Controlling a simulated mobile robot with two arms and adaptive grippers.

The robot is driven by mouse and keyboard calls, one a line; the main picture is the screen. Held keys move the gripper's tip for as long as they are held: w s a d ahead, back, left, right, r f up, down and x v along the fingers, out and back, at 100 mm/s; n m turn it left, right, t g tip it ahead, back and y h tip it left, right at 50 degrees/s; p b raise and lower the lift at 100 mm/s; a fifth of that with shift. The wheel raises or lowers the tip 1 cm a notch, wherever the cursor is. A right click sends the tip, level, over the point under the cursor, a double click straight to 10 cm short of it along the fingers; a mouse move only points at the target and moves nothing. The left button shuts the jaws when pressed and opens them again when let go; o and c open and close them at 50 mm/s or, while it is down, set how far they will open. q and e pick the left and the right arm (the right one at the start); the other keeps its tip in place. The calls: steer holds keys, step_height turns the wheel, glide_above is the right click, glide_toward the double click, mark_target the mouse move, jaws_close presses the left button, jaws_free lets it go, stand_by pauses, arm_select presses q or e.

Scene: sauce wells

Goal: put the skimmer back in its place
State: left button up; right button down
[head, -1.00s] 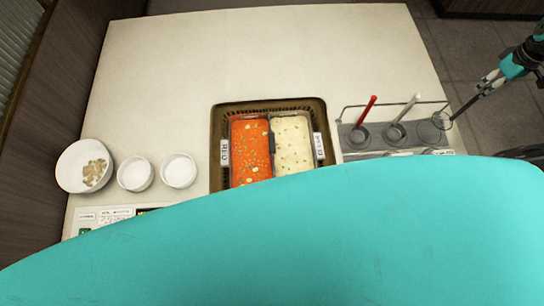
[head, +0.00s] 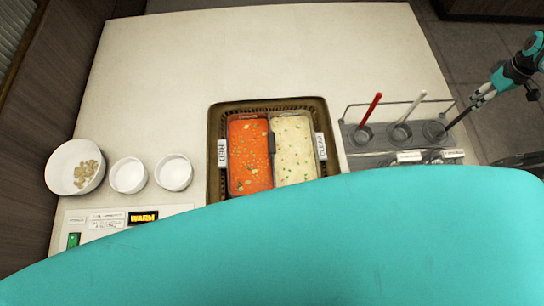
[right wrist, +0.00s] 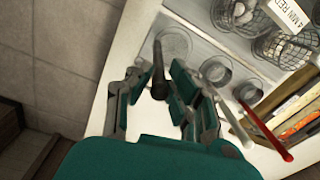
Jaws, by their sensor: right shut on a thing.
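My right gripper (head: 482,98) is shut on the dark handle of the skimmer (head: 458,117), at the right edge of the counter. In the right wrist view the gripper (right wrist: 158,98) has the handle between its fingers, and the skimmer's round mesh head (right wrist: 174,42) shows beyond. The skimmer slants down to the rightmost well (head: 434,131) of the utensil rack (head: 392,142). Its head is over or in that well; I cannot tell whether it touches the bottom. My left gripper is not in view.
A red-handled ladle (head: 371,108) and a white-handled ladle (head: 410,107) stand in the other wells. Wire baskets (right wrist: 281,46) sit beside the rack. The two-pan sauce warmer (head: 214,120) is to the left, with white bowls (head: 174,173) further left. The back counter is clear.

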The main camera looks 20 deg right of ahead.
steer(key=shift+f, duration=0.3)
stand_by(0.5)
steer(key=shift+c, duration=1.8)
jaws_free()
step_height(320, 180, up, 9)
steer(key=p, duration=0.9)
steer(key=shift+r, duration=1)
